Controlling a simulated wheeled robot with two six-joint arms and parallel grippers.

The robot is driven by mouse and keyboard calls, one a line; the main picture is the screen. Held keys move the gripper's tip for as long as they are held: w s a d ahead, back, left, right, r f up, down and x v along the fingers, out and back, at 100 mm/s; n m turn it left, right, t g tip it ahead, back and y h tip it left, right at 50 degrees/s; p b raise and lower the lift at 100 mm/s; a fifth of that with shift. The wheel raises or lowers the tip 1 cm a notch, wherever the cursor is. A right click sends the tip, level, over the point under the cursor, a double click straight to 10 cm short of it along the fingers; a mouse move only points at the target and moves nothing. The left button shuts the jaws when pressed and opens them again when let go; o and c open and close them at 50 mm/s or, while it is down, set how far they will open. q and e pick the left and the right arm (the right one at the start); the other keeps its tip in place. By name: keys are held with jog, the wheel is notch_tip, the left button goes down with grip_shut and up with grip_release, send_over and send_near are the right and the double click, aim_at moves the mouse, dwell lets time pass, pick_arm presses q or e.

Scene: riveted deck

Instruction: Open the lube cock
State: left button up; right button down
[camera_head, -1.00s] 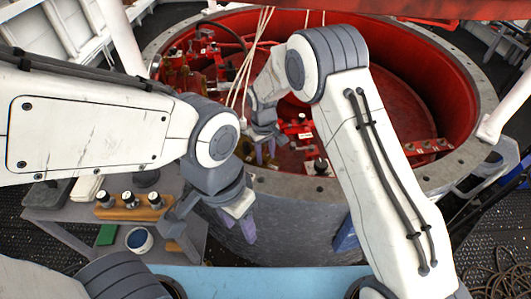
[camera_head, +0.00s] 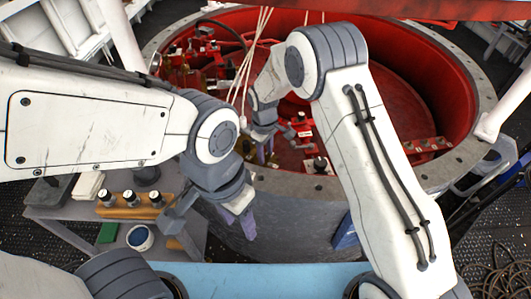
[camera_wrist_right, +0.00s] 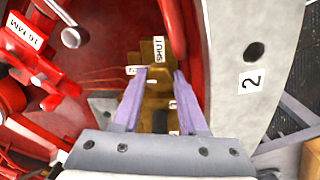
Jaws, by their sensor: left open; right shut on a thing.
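A brass fitting (camera_wrist_right: 153,54) with a "SHUT" plate shows in the right wrist view, and I take it to be the lube cock. It sits inside the red well close to the grey rim. My right gripper (camera_wrist_right: 160,77) has its two purple fingers closed on a brass part of it; the exact grip is partly hidden. In the head view my right gripper (camera_head: 265,155) reaches down over the near inner edge of the well, with brass (camera_head: 244,147) beside it. My left gripper (camera_head: 246,220) is open and empty, hanging in front of the well's outer wall.
The well's grey bolted rim (camera_wrist_right: 248,85) carries a "2" plate. A red fitting with a labelled plate (camera_wrist_right: 25,33) is at the left. A side table (camera_head: 90,229) holds black-topped bottles in a wooden rack (camera_head: 130,208) and a blue-filled cup (camera_head: 140,238). Cords hang over the well.

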jog(key=c, duration=0.7)
grip_release()
jog(key=shift+c, duration=0.2)
notch_tip(320, 180, up, 9)
jog(key=shift+s+a+b, duration=0.1)
jog(key=shift+b, duration=0.4)
jog(key=shift+r, duration=0.8)
jog(key=shift+s, duration=0.1)
